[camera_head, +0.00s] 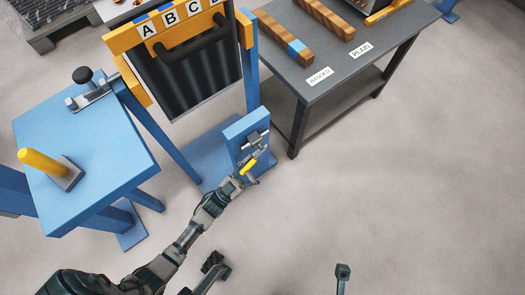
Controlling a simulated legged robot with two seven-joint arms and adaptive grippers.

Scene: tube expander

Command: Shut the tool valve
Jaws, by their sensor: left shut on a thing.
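The tool valve has a yellow handle (249,166) on the front of a blue upright box (246,126), at the foot of the blue frame. My left gripper (246,175) reaches up to it from the lower left and is shut on the yellow handle. The fingers and the handle are small here, so the exact grip is hard to make out. My right gripper is not clearly in view.
A lettered yellow beam (122,39) tops a dark panel (190,75). A grey table (300,60) bears striped bars. The floor at right is clear.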

